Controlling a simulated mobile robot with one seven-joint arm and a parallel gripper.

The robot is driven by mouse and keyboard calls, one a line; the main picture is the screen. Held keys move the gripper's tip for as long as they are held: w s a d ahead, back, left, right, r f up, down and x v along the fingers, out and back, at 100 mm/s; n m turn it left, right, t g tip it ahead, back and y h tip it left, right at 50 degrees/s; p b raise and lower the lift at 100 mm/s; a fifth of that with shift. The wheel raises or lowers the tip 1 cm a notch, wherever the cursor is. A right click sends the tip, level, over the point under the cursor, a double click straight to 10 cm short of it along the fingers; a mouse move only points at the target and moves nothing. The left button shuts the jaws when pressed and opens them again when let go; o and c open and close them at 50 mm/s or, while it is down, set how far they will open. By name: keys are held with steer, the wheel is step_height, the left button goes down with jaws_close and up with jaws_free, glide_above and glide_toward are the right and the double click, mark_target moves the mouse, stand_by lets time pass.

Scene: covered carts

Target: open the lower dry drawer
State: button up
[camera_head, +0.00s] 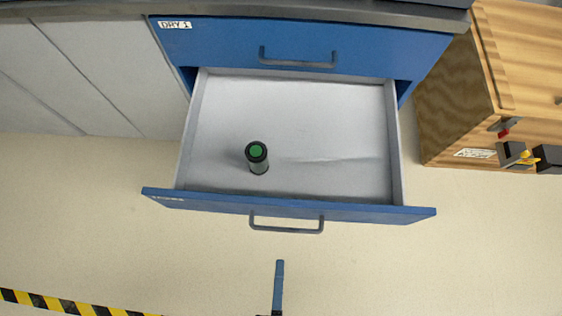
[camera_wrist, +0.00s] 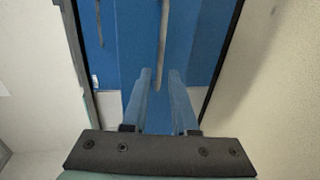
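The lower dry drawer, with its blue front (camera_head: 370,213) and pale grey inside (camera_head: 330,125), stands pulled well out in the head view. Its dark bar handle (camera_head: 287,230) is on the front. My gripper (camera_head: 280,264) is below the handle in the head view, apart from it, with its fingers seen edge-on. In the wrist view my gripper (camera_wrist: 161,72) has two blue fingers with a clear gap between them. A bar handle (camera_wrist: 163,40) on a blue front shows beyond and between the fingertips. Nothing is visibly gripped.
A dark cylinder with a green top (camera_head: 257,158) stands in the drawer. The upper drawer, labelled DRY 1 (camera_head: 300,45), is shut above. A wooden cabinet (camera_head: 460,90) stands at the right. Floor tape (camera_head: 60,303) lies at lower left. The floor in front is clear.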

steer(key=v, duration=0.3)
stand_by(0.6)
